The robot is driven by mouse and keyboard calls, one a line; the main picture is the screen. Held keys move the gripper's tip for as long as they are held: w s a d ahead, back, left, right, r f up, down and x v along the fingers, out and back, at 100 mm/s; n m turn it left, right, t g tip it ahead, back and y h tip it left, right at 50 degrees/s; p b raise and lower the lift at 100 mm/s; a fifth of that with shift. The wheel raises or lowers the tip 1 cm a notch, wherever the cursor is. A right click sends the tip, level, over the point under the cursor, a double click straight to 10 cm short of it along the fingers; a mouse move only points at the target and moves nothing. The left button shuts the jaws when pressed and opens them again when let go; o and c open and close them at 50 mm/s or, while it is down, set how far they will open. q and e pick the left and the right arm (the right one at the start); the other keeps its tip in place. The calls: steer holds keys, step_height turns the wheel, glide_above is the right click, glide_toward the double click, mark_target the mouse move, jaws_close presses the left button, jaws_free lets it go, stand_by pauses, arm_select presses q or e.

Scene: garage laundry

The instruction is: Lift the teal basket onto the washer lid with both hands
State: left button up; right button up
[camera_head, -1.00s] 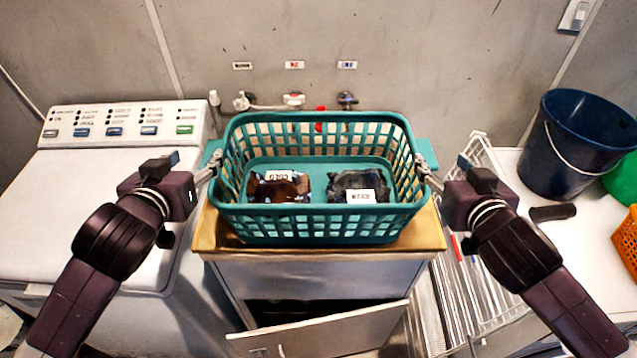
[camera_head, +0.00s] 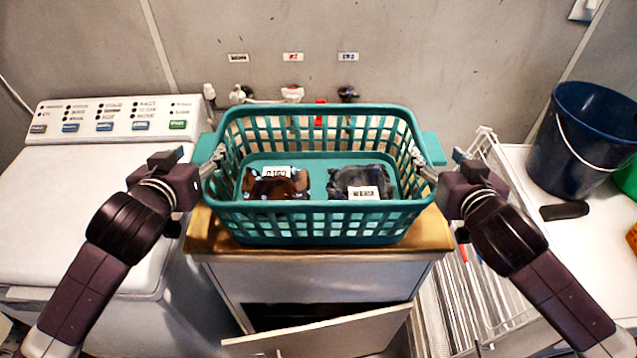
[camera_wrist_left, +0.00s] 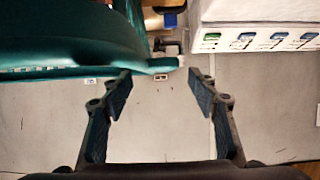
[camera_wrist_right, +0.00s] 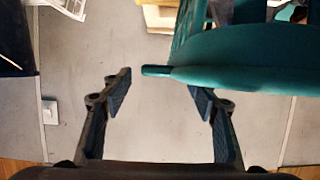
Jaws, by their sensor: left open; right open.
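The teal basket (camera_head: 318,222) stands upright on the wooden top (camera_head: 215,240) of a small cabinet. It holds two dark bundles with white tags, a brown one (camera_head: 275,188) and a black one (camera_head: 345,180). My left gripper (camera_head: 217,158) is open at the basket's left side handle. In the left wrist view the handle's end (camera_wrist_left: 160,64) lies near the open fingertips (camera_wrist_left: 162,78). My right gripper (camera_head: 421,160) is open at the right handle; in the right wrist view this handle (camera_wrist_right: 158,71) reaches between the fingertips. The washer lid (camera_head: 85,205) is clear, left of the cabinet.
The washer's control panel (camera_head: 120,118) rises behind its lid. The cabinet door (camera_head: 320,335) hangs open at the front. A white wire rack (camera_head: 480,300) stands right of the cabinet. A dark blue bucket (camera_head: 585,140) stands on the right-hand surface. Wall taps (camera_head: 292,94) are behind the basket.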

mark_target(207, 142)
arm_select(q)
steer(key=shift+x, duration=2.6)
arm_select(e)
steer(key=shift+x, duration=2.6)
arm_select(q)
steer(key=shift+c, duration=0.5)
arm_select(e)
steer(key=shift+c, duration=0.6)
arm_select(q)
jaws_close()
arm_select(e)
jaws_close()
arm_select(q)
steer(key=shift+r, duration=0.2)
arm_select(e)
steer(key=shift+r, duration=0.3)
